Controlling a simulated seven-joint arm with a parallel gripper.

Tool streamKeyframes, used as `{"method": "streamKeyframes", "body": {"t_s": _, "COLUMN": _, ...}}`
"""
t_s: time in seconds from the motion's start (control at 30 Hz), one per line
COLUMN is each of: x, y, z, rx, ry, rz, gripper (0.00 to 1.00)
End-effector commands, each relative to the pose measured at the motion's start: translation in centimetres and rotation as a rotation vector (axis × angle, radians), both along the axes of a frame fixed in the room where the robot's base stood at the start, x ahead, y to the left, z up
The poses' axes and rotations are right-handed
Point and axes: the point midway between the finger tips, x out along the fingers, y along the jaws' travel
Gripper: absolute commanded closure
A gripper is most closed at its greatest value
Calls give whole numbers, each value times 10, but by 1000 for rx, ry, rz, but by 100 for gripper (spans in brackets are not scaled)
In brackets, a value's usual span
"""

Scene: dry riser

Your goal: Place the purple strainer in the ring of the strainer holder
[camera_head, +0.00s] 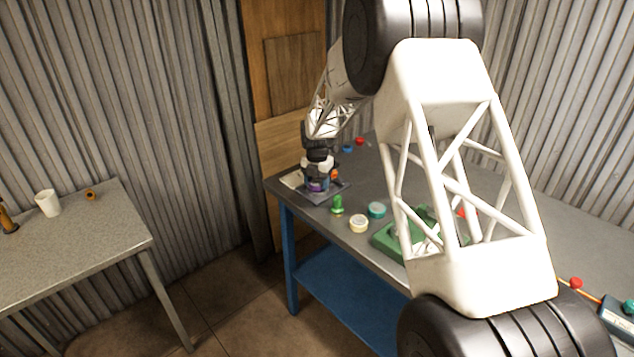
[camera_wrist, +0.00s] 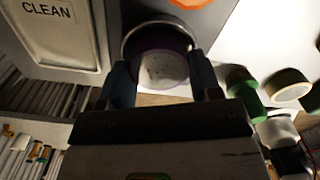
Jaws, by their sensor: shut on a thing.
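The purple strainer (camera_wrist: 158,42) is between the two fingers of my gripper (camera_wrist: 161,82) in the wrist view, with its pale, speckled inside showing. My gripper is shut on it. A thin silvery arc, which may be the holder's ring (camera_wrist: 158,24), curves around its far side. I cannot tell whether the strainer sits inside this ring or above it. In the head view my gripper (camera_head: 318,178) is low over a dark grey plate (camera_head: 338,190) at the bench's far left corner. A bit of purple strainer (camera_head: 317,187) shows under it; the rest is hidden.
A tray marked CLEAN (camera_wrist: 50,35) lies beside the strainer. An orange thing (camera_head: 335,174) is close to my gripper. A green object (camera_head: 337,205), a cream-topped round item (camera_head: 359,223) and a teal one (camera_head: 376,210) stand nearby. My arm hides part of the bench.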

Motion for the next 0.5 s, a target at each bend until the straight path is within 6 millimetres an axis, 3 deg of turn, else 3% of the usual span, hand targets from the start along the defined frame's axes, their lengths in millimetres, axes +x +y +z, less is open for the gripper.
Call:
{"method": "streamKeyframes", "body": {"t_s": 0.2, "x": 0, "y": 0, "z": -3, "rx": 0, "ry": 0, "rz": 0, "gripper": 66}}
{"method": "streamKeyframes", "body": {"t_s": 0.23, "x": 0, "y": 0, "z": -3, "rx": 0, "ry": 0, "rz": 0, "gripper": 39}}
{"method": "streamKeyframes", "body": {"t_s": 0.37, "x": 0, "y": 0, "z": -3, "rx": 0, "ry": 0, "rz": 0, "gripper": 19}}
{"method": "streamKeyframes", "body": {"t_s": 0.5, "x": 0, "y": 0, "z": -3, "rx": 0, "ry": 0, "rz": 0, "gripper": 16}}
